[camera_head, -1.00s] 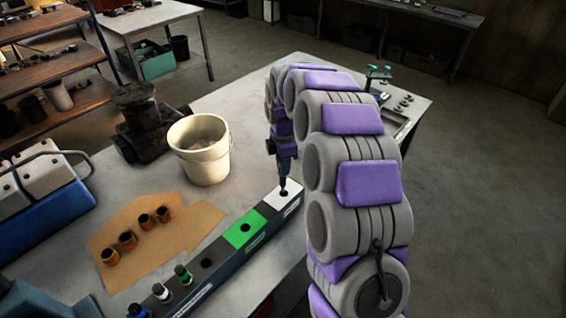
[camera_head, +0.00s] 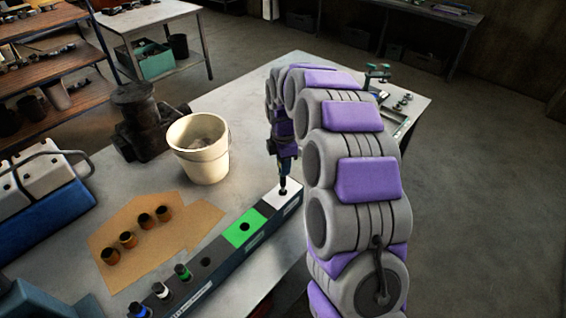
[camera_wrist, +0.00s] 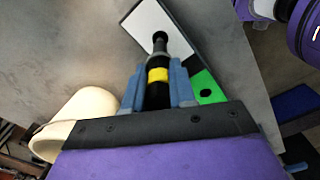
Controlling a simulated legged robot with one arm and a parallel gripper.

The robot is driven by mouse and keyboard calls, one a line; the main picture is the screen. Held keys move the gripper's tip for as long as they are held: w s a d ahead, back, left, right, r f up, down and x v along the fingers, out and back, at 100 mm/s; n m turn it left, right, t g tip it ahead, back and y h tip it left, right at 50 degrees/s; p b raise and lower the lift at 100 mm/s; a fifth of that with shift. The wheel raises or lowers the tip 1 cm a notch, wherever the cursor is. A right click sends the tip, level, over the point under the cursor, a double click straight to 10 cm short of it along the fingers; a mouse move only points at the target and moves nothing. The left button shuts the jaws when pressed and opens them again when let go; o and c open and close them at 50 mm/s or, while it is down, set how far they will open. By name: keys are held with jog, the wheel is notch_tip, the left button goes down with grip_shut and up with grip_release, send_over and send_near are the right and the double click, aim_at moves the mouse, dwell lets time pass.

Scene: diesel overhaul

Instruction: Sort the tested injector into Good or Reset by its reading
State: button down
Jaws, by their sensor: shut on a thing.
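My gripper (camera_wrist: 158,88) is shut on a dark injector with a yellow band (camera_wrist: 158,74), seen in the wrist view between its blue fingers. The injector's tip is at the hole in the white section of the long rack (camera_head: 281,202); I cannot tell how far it is in. In the head view my gripper (camera_head: 284,165) is above that white end. The green section (camera_head: 243,229) with an empty hole is beside it; it also shows in the wrist view (camera_wrist: 207,88). Any reading is not legible. Which section is Good or Reset cannot be read.
Injectors with blue, white and green caps (camera_head: 183,272) stand at the rack's near end. A cream bucket (camera_head: 204,160) stands left of my gripper, close by. Several amber cups (camera_head: 128,239) sit on brown cardboard (camera_head: 187,225). A dark engine part (camera_head: 137,120) is behind.

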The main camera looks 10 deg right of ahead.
aim_at(283, 191)
jog(key=shift+f, duration=1.55)
jog(key=shift+f+p, duration=0.3)
jog(key=shift+f, duration=1.7)
dwell(0.5)
jog(key=shift+f, duration=1.1)
jog(key=shift+c, duration=2.3)
grip_release()
